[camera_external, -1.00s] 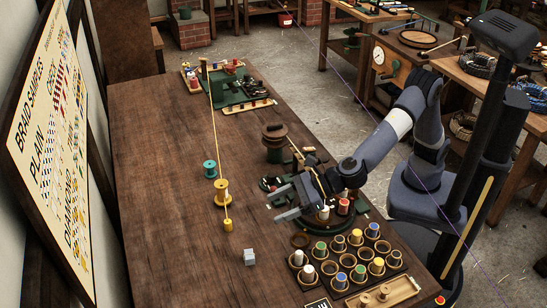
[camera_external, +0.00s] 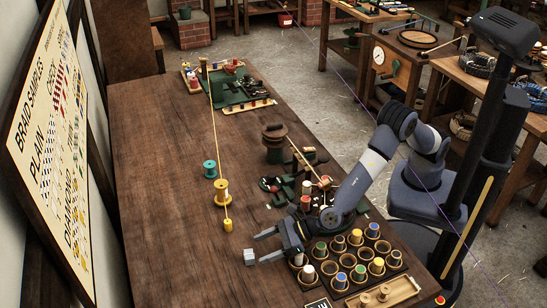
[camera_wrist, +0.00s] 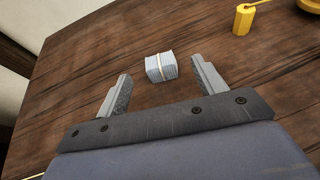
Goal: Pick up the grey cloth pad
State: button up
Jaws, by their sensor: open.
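The grey cloth pad (camera_external: 249,257) is a small pale grey block lying on the wooden table near its front part. In the wrist view the pad (camera_wrist: 161,67) shows a light band around its middle. My gripper (camera_external: 265,247) is open and low over the table, with its two fingers pointing left toward the pad. In the wrist view my gripper (camera_wrist: 159,90) has the pad just beyond its fingertips, roughly centred between them. Nothing is between the fingers.
A rack of colored spools (camera_external: 350,262) stands right of my gripper. A yellow spool (camera_external: 222,193), a teal spool (camera_external: 210,169) and a yellow weight (camera_external: 228,225) on a cord are behind the pad. The table's left side (camera_external: 160,220) is clear.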

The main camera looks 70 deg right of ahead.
aim_at(249, 254)
jog(key=shift+p+x, duration=1.05)
jog(key=shift+x, duration=2.15)
jog(key=shift+c, duration=0.5)
jog(key=c, duration=0.9)
jog(key=shift+r, duration=0.1)
jog(key=shift+c, duration=0.2)
